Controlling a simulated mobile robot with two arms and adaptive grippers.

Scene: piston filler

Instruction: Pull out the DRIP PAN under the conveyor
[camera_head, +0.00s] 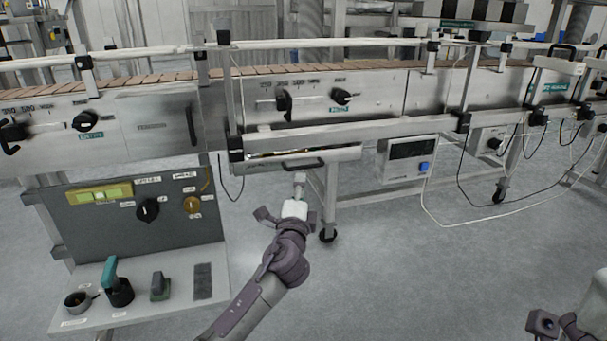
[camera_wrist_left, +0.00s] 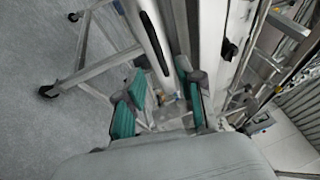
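The drip pan (camera_head: 335,155) is a shallow metal tray under the conveyor, with a dark bar handle (camera_head: 302,165) on its front. It appears pushed in, and its inside is mostly hidden. My left gripper (camera_head: 290,198) is below and in front of the handle, apart from it in the picture. In the left wrist view, the teal-padded fingers of my left gripper (camera_wrist_left: 162,98) are spread with nothing seen between them. A long dark handle (camera_wrist_left: 155,42) lies beyond the fingers there. My right gripper (camera_head: 557,325) shows only partly at the bottom right corner.
The conveyor (camera_head: 375,95) runs across the view, with a leg and caster (camera_head: 328,235) right of my left gripper. A control box (camera_head: 145,205) with a shelf stands at left. A display box (camera_head: 407,158) and loose cables (camera_head: 465,215) are at right. The floor in front is clear.

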